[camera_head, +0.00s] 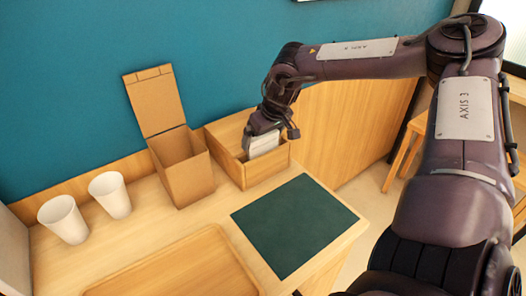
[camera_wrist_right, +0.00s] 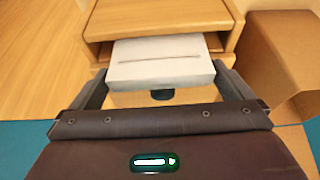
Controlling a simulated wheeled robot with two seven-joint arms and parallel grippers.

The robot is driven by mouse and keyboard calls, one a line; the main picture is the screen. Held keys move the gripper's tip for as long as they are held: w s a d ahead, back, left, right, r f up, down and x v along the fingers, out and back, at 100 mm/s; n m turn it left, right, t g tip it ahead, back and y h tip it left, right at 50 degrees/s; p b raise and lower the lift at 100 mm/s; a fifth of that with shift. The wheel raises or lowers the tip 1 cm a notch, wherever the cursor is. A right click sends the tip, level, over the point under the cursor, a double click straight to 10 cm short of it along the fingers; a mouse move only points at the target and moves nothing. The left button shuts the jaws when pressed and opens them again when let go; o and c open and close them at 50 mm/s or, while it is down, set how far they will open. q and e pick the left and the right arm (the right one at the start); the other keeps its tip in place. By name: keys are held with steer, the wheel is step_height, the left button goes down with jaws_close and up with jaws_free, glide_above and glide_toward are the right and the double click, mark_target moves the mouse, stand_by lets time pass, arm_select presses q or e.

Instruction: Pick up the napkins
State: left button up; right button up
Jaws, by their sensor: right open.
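The white napkins (camera_head: 264,144) sit in an open wooden box against the back wall, and part of the stack is hidden by my gripper in the head view. In the right wrist view the napkins (camera_wrist_right: 160,60) are a flat white stack with a dark line across the top. My right gripper (camera_head: 270,130) is open and right at the napkins. In the wrist view its two fingers (camera_wrist_right: 163,88) stand at either side of the stack's near end. I cannot tell whether they touch it. My left gripper is not in view.
The wooden napkin box (camera_head: 270,168) stands beside an open cardboard box (camera_head: 182,170). Two white cups (camera_head: 110,194) stand at the left. A wooden tray (camera_head: 190,260) and a dark green mat (camera_head: 292,222) lie in front.

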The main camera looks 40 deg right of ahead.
steer(key=shift+w+f, duration=0.15)
steer(key=shift+f, duration=0.2)
steer(key=c, duration=0.5)
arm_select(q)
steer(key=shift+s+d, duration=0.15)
arm_select(e)
steer(key=c, duration=0.3)
steer(key=shift+r, duration=0.15)
steer(key=shift+c, duration=0.2)
arm_select(q)
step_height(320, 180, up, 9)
steer(key=p, duration=0.9)
arm_select(e)
step_height(320, 180, up, 33)
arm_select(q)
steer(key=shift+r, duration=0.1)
